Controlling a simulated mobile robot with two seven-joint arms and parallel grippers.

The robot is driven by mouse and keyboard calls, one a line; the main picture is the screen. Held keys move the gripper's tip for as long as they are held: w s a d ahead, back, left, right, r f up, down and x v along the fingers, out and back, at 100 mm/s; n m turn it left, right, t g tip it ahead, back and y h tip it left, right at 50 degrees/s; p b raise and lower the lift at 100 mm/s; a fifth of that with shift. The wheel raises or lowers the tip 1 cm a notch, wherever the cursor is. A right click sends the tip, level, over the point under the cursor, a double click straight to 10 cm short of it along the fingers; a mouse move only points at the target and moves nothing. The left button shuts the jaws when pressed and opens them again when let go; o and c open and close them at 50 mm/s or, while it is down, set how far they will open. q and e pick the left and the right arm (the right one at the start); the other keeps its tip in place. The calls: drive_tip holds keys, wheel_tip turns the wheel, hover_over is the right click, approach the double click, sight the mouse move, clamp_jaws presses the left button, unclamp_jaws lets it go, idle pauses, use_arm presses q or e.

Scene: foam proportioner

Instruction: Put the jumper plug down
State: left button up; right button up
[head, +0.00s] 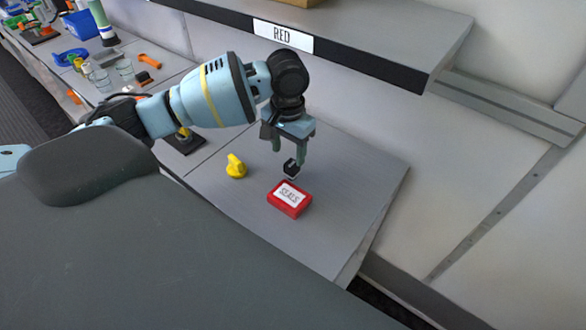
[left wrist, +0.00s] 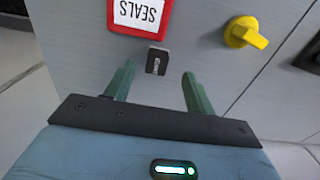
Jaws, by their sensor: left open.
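The jumper plug (head: 290,169) is a small black block on the grey bench top, just behind the red box marked SEALS. It also shows in the left wrist view (left wrist: 157,61), with a pale slot on its face. My left gripper (head: 284,158) is above the bench by the plug, pointing down. In the left wrist view the two green fingers (left wrist: 158,74) are spread apart. The plug is just beyond their tips, with a gap on both sides. My right gripper is not in view.
The red SEALS box (head: 289,199) is close to the plug. A yellow knob-like part (head: 236,166) stands to its left. A grey shelf labelled RED (head: 283,36) overhangs the back. Bare bench lies to the right. Cups and tools crowd the far left.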

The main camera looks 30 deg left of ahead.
sight(292, 163)
use_arm(q)
drive_tip(key=shift+f, duration=0.55)
drive_tip(key=shift+d+f, duration=0.1)
drive_tip(key=shift+d, duration=0.05)
drive_tip(key=f, duration=0.5)
drive_tip(key=shift+w+b, duration=0.3)
drive_tip(key=shift+w, duration=0.1)
drive_tip(key=c, duration=1.1)
